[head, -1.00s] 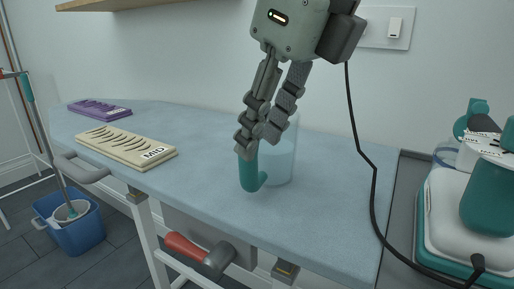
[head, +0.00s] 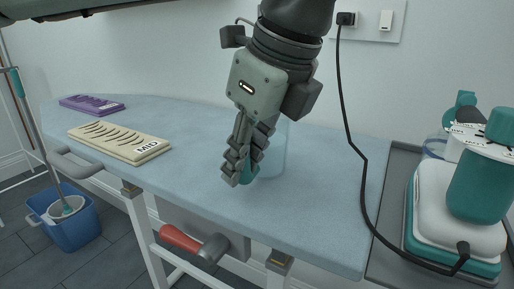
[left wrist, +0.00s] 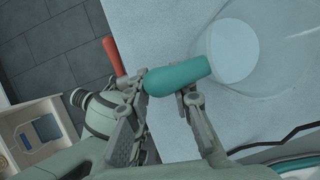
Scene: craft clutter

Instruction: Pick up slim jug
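The slim jug has a clear, see-through body (head: 272,160) and a teal handle (head: 249,172), and it stands on the blue ironing board near its front edge. In the left wrist view the teal handle (left wrist: 180,75) shows large, with the round clear body (left wrist: 234,50) to its right. My left gripper (head: 240,175) points down at the handle, its fingers hiding most of it in the head view. In the left wrist view its two fingers (left wrist: 166,90) stand apart at the handle; contact is unclear. My right gripper is out of view.
A cream MID block (head: 120,141) and a purple block (head: 92,103) lie on the board's left. A teal-and-white appliance (head: 455,200) with a black cord (head: 366,165) is at right.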

